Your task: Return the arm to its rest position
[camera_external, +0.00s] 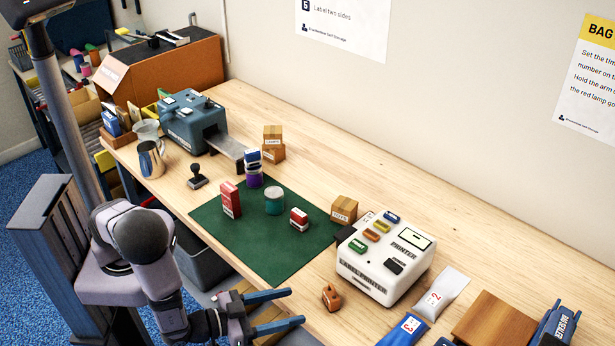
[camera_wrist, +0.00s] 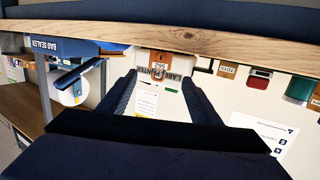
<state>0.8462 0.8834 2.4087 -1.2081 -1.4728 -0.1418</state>
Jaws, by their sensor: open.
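My gripper (camera_external: 281,310) is at the bottom of the external view, near the front edge of the bench. Its two blue fingers are spread apart and point right, with nothing between them. In the wrist view the dark fingers of my gripper (camera_wrist: 160,92) show apart, with the bench edge and label printer beyond them. The wrist picture looks upside down. My arm is folded at the lower left of the external view.
A green mat (camera_external: 272,248) holds a red box (camera_external: 230,200), cans and a small red-and-white box (camera_external: 299,219). The white label printer (camera_external: 385,259) stands right of it. A small orange-brown item (camera_external: 331,297) lies near the front edge. Bare wood lies along the back.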

